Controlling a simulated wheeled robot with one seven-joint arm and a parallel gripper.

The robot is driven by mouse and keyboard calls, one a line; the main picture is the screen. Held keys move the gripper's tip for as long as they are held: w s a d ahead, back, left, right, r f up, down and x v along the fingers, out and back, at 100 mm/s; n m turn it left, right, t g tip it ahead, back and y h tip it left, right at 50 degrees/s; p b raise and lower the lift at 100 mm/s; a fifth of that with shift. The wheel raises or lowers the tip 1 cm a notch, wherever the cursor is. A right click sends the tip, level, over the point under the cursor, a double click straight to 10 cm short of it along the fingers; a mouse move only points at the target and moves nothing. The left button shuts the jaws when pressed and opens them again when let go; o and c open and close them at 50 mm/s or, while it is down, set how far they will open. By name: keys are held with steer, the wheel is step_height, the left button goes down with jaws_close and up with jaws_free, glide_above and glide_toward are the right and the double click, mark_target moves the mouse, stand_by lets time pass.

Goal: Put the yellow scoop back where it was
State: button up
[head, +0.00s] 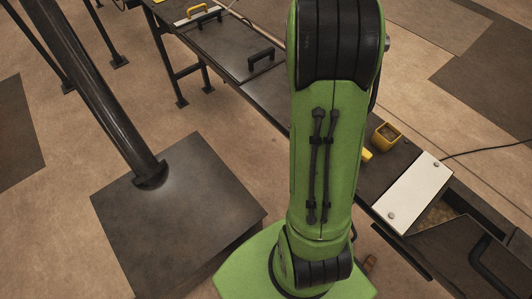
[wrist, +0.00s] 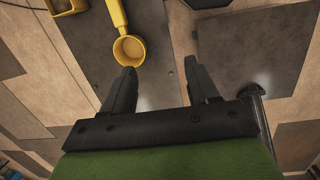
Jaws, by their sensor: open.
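The yellow scoop (wrist: 129,50) shows in the wrist view, its round bowl just beyond the tip of my gripper's left finger and its handle running up out of the picture. My gripper (wrist: 160,68) is open, with nothing between its fingers. The scoop's bowl is to the left of the gap between them. In the head view a small yellow piece (head: 367,154), perhaps the scoop, shows at the right edge of my green arm, which hides the rest and my gripper.
A yellow open box (head: 386,135) stands on the dark bench, next to a white plate (head: 413,192). A dark bin (head: 465,245) with a handle is at lower right. A bench with black handles (head: 261,59) is at the back. A dark plate (head: 180,210) lies at left below a post.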

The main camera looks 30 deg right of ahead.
steer(key=s+a+r+t, duration=0.1)
steer(key=a+r+t, duration=0.35)
steer(key=a, duration=0.75)
steer(key=s+a+r+t+y, duration=0.1)
steer(key=s+a+r+t, duration=0.1)
steer(key=s+a, duration=0.8)
steer(key=a, duration=0.3)
steer(key=shift+r, duration=0.4)
